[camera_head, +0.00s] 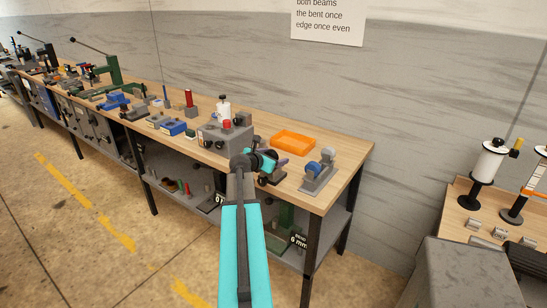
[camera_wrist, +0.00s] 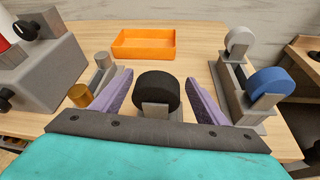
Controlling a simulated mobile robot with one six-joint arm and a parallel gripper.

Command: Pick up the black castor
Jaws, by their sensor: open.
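The black castor (camera_wrist: 158,88) stands on the wooden bench, a dark wheel in a grey fork, in the middle of the wrist view. My gripper (camera_wrist: 158,85) is open, with its purple fingers on either side of the castor. I cannot tell whether a finger touches it. In the head view my gripper (camera_head: 273,168) is over the bench's right part, and my arm hides most of what lies under it.
An orange tray (camera_wrist: 143,44) lies behind the castor. A grey stand (camera_wrist: 232,82) with a white wheel and a blue wheel (camera_wrist: 268,82) is to the right. To the left are a brass cylinder (camera_wrist: 80,95), a grey cylinder (camera_wrist: 102,61) and a grey box with black knobs (camera_wrist: 50,75).

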